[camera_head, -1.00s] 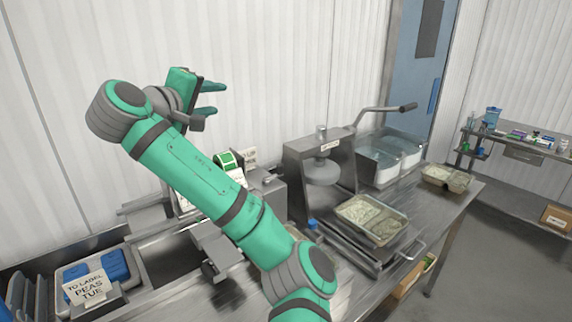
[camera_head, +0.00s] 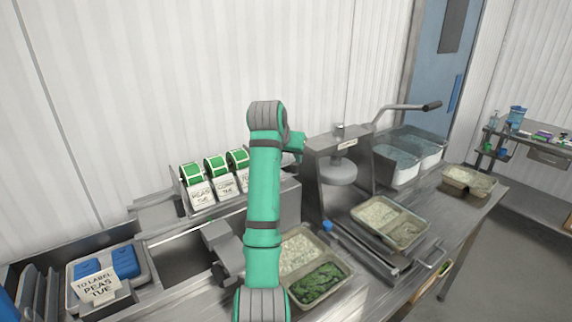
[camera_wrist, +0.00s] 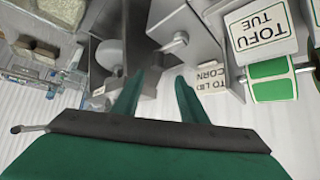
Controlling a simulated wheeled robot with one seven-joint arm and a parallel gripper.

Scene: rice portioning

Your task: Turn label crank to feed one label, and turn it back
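The label dispenser with three green rolls (camera_head: 214,166) stands at the back of the bench, its cards reading PEAS, CORN and a partly hidden third. The wrist view shows the TOFU TUE card (camera_wrist: 262,33) and a green roll (camera_wrist: 270,80) at right. A small crank-like lever with a rounded grey end (camera_wrist: 179,39) sticks out beside the grey housing, ahead of my fingertips; I cannot tell for certain that it is the label crank. My gripper (camera_wrist: 156,88) is open, with nothing visible between its fingers. In the head view my arm mostly hides the gripper.
A grey press (camera_head: 338,172) with a long handle (camera_head: 405,112) stands just right of my arm. Filled trays (camera_head: 389,222) and (camera_head: 318,286) sit in front. A TO LID CORN card (camera_wrist: 212,78) is near my right finger. A TO LABEL tray (camera_head: 76,270) is at left.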

